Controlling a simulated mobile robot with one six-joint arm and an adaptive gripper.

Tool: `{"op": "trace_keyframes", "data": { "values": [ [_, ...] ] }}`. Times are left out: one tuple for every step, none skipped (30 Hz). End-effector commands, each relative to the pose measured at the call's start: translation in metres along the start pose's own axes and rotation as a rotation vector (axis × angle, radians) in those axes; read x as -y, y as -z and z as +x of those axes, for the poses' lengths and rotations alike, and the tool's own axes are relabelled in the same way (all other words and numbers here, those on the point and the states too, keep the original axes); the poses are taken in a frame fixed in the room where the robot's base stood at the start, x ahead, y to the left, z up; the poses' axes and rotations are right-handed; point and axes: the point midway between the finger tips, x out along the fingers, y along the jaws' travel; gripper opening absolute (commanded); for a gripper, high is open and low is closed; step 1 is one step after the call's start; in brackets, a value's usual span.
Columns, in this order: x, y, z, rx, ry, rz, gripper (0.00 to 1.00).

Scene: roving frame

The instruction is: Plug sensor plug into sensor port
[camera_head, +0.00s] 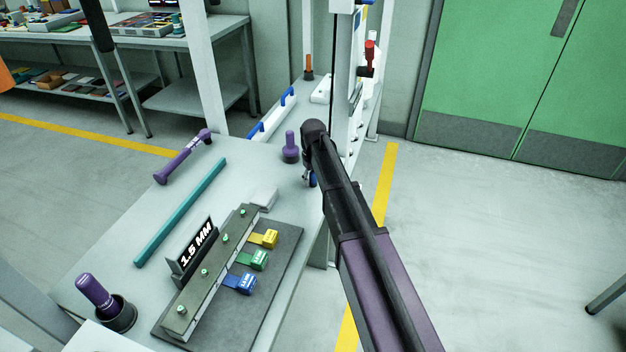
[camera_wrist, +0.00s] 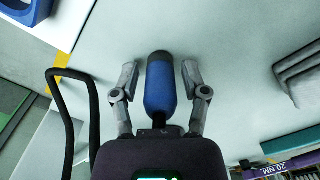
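My gripper (camera_wrist: 159,73) is low over the right edge of the light grey bench in the wrist view. Its two fingers stand apart, on either side of a blue rounded cylinder with a black end (camera_wrist: 160,88), which may be the sensor plug. A narrow gap shows between the cylinder and each finger. A black cable (camera_wrist: 92,100) loops beside the left finger. I cannot make out the sensor port.
The bench (camera_head: 140,215) holds a teal bar (camera_head: 180,212), a purple torque tool (camera_head: 183,157), a purple knobbed piece (camera_head: 290,147) and a dark block with yellow, green and blue tags (camera_head: 285,262). A white upright frame (camera_head: 345,70) stands behind.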

Motion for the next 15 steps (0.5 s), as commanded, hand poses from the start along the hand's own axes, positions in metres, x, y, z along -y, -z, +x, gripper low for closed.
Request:
{"op": "trace_keyframes", "data": {
  "values": [
    [0.0,0.0,0.0,0.0,0.0,0.0,0.29],
    [0.0,0.0,0.0,0.0,0.0,0.0,0.2],
    [0.0,0.0,0.0,0.0,0.0,0.0,0.08],
    [0.0,0.0,0.0,0.0,0.0,0.0,0.0],
    [0.0,0.0,0.0,0.0,0.0,0.0,0.0],
    [0.0,0.0,0.0,0.0,0.0,0.0,0.0],
    [0.0,0.0,0.0,0.0,0.0,0.0,0.0],
    [0.0,0.0,0.0,0.0,0.0,0.0,0.0],
    [0.0,0.0,-0.0002,0.0,0.0,0.0,0.0],
    [0.0,0.0,-0.0005,0.0,0.0,0.0,0.0],
    [0.0,0.0,-0.0009,0.0,0.0,0.0,0.0],
    [0.0,0.0,-0.0018,0.0,0.0,0.0,0.0],
    [0.0,0.0,-0.0026,0.0,0.0,0.0,0.0],
    [0.0,0.0,-0.0036,0.0,0.0,0.0,0.0],
    [0.0,0.0,-0.0052,0.0,0.0,0.0,0.0]
  ]
}}
